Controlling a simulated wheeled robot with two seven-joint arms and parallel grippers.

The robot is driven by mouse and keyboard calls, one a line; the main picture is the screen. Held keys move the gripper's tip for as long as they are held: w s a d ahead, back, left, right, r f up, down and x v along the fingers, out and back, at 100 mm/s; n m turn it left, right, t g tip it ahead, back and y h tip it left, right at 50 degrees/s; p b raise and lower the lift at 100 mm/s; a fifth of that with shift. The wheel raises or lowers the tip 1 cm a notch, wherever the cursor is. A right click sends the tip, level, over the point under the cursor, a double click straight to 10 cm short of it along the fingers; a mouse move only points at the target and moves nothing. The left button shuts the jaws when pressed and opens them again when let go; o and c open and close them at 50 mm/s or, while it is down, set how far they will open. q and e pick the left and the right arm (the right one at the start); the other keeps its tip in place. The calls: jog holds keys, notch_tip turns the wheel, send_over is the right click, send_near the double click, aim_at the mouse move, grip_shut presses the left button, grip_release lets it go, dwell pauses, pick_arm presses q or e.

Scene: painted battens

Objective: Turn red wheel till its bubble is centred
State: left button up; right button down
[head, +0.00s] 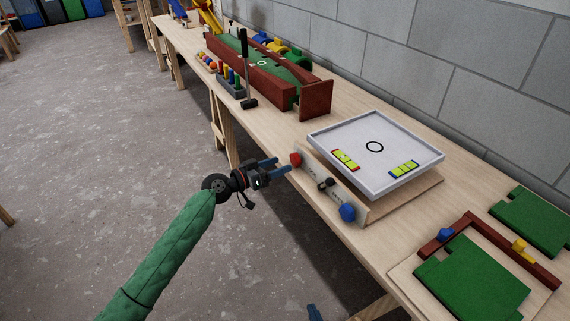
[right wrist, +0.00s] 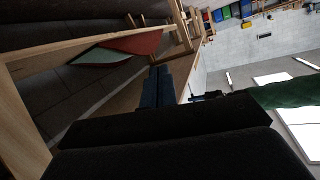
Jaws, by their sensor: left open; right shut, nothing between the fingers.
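The red wheel (head: 295,159) is on the left end of the pale front panel (head: 328,186) of the tilting table. My left gripper (head: 284,164) is open, its blue fingers pointing at the red wheel from the left, tips close to it. I cannot tell whether they touch it. The white tray (head: 375,182) above carries a red-edged level vial (head: 345,160) and a blue-edged level vial (head: 404,169). The bubbles are too small to place. My right gripper shows only as a blue tip (head: 313,313) at the bottom edge; in the right wrist view its fingers (right wrist: 157,88) are shut and empty.
A blue wheel (head: 347,212) is on the panel's right end, with a dark knob (head: 325,183) between the wheels. A red and green trough (head: 265,72), a hammer (head: 247,75) and green boards (head: 470,278) share the bench.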

pick_arm(q)
jog(key=shift+v, duration=1.65)
pick_arm(e)
jog(key=shift+t, duration=0.7)
jog(key=shift+w+r, duration=0.25)
jog(key=shift+r, duration=0.45)
jog(key=shift+w+r, duration=0.3)
jog(key=shift+r, duration=0.4)
jog(key=shift+w+r, duration=0.25)
jog(key=shift+r, duration=0.45)
pick_arm(q)
jog(key=shift+s, duration=0.1)
